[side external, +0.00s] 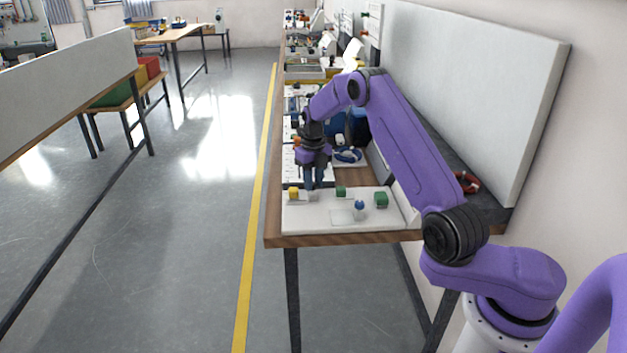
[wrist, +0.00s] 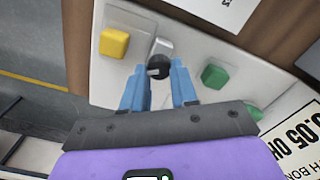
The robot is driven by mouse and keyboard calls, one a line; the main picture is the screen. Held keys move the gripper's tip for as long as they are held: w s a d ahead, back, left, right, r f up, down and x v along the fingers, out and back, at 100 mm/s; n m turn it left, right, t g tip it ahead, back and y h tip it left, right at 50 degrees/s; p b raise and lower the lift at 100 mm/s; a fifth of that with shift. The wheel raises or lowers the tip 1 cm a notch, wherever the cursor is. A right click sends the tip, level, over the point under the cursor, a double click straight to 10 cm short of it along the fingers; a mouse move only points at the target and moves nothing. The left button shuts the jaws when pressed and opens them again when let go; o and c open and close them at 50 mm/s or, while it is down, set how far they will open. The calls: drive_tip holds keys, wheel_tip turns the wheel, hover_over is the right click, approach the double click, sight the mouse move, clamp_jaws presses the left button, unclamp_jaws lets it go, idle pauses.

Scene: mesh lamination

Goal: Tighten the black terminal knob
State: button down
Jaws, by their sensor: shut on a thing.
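The black terminal knob (wrist: 158,67) shows in the wrist view as a round black knob with a pale mark, beside a small grey block on the white board (wrist: 112,82). My gripper (wrist: 158,78) has its two blue fingers on either side of the knob, shut on it. In the side view my gripper (side external: 314,185) points down at the far part of the white board (side external: 300,220). The knob is hidden behind the fingers there.
A yellow block (wrist: 114,43) sits left of the knob and a green block (wrist: 215,76) right of it. A wall panel (side external: 480,90) rises at the right.

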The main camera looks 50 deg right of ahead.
drive_tip(key=shift+r, duration=0.1)
idle(0.6)
drive_tip(key=c, duration=0.9)
unclamp_jaws()
wheel_tip(320, 180, up, 17)
drive_tip(key=shift+r, duration=0.15)
